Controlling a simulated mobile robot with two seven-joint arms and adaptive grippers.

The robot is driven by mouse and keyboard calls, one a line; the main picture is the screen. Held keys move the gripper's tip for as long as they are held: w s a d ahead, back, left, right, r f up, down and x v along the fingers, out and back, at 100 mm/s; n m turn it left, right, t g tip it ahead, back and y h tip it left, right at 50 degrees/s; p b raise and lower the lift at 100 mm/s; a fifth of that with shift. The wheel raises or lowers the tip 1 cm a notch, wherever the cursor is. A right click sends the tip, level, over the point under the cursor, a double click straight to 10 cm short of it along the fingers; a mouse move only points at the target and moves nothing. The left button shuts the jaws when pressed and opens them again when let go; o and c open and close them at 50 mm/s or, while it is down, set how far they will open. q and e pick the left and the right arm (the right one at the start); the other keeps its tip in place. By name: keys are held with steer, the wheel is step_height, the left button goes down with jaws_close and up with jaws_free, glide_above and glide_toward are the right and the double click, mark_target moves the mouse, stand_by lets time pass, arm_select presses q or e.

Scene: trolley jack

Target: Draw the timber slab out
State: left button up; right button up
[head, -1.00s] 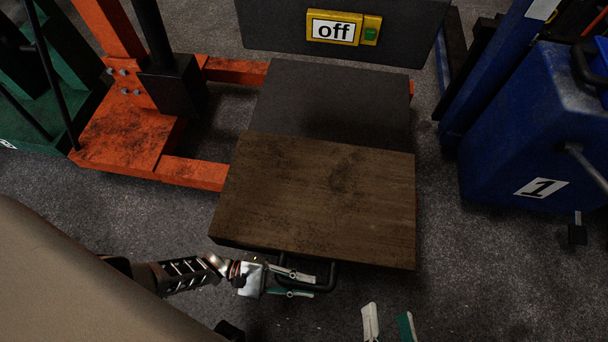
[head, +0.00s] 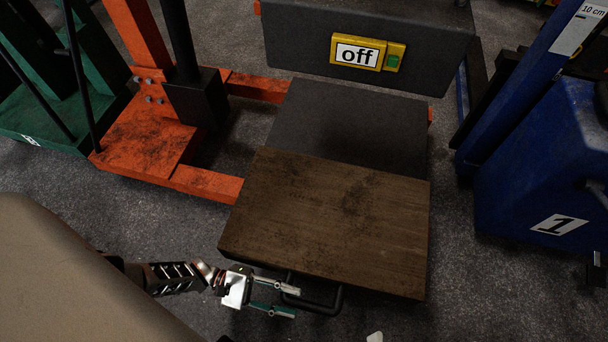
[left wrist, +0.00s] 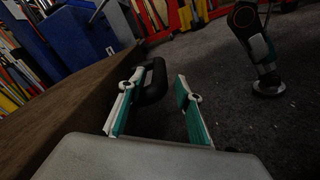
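The timber slab (head: 325,215) is a thick brown board that lies flat, its far part against or over a dark grey plate (head: 350,125). A black handle (head: 335,298) sticks out of its front side. My left gripper (head: 297,301) is open at the left end of the handle. In the left wrist view the handle (left wrist: 154,82) is near the tips of the parted fingers, beside the left one, and the slab (left wrist: 60,110) is at left. Contact is not clear. Of my right gripper only a pale fingertip (head: 375,337) shows at the head view's bottom edge.
A dark panel with a yellow "off" sign (head: 357,54) stands behind the plate. An orange jack (head: 150,135) is at left, a green one (head: 50,120) beyond it. A blue jack marked 1 (head: 535,160) is at right. Grey floor in front is clear.

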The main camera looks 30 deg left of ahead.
arm_select(q)
steer(key=v, duration=0.6)
steer(key=shift+a, duration=0.1)
stand_by(0.4)
